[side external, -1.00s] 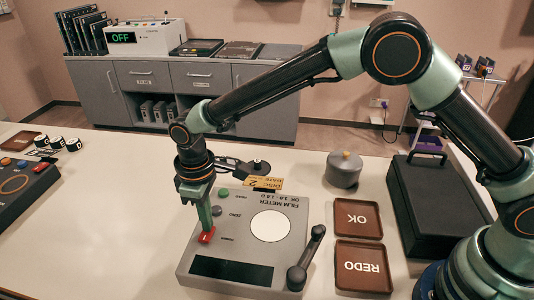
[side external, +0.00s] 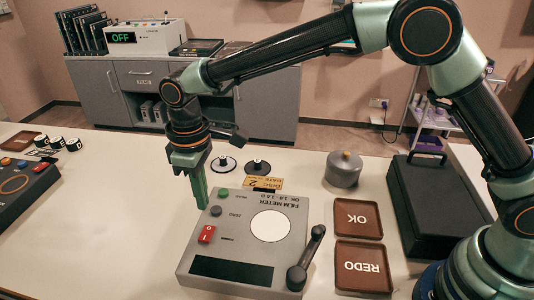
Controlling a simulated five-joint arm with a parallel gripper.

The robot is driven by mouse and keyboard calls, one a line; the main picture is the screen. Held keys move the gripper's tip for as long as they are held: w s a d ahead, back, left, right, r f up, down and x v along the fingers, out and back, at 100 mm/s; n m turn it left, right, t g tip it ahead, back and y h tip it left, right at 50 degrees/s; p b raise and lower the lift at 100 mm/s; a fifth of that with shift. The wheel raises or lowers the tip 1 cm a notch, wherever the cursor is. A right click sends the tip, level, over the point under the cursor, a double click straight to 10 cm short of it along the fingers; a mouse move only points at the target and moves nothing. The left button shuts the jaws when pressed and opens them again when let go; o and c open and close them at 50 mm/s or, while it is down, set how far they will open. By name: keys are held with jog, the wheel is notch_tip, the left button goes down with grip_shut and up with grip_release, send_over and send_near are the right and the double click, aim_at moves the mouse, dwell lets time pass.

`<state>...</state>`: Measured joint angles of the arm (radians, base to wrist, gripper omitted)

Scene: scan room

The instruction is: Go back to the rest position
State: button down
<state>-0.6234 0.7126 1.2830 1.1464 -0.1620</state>
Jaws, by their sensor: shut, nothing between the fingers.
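My gripper (side external: 201,205) hangs pointing down just above the back left corner of the film meter, apart from its buttons. Its fingers are shut and empty. My arm reaches from the right, raised over the table.
Two brown trays, OK (side external: 358,218) and REDO (side external: 362,267), lie right of the meter. Two black-knobbed discs (side external: 225,165) lie behind the meter. Another device (side external: 22,188) sits at far left.

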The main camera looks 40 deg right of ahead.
jog(key=shift+r, duration=0.15)
jog(key=s+d+r+m+t, duration=0.1)
jog(key=d+r+m, duration=0.1)
jog(key=d+r, duration=0.55)
jog(key=s+d+r+m+t, duration=0.2)
jog(key=d+r, duration=0.3)
jog(key=d, duration=0.5)
jog(key=s+d+m+t, duration=0.2)
jog(key=s+d+m, duration=0.3)
jog(key=s+d, duration=0.5)
jog(key=shift+d+f+t, duration=0.2)
jog(key=shift+d+t, duration=0.1)
jog(key=shift+d, duration=0.9)
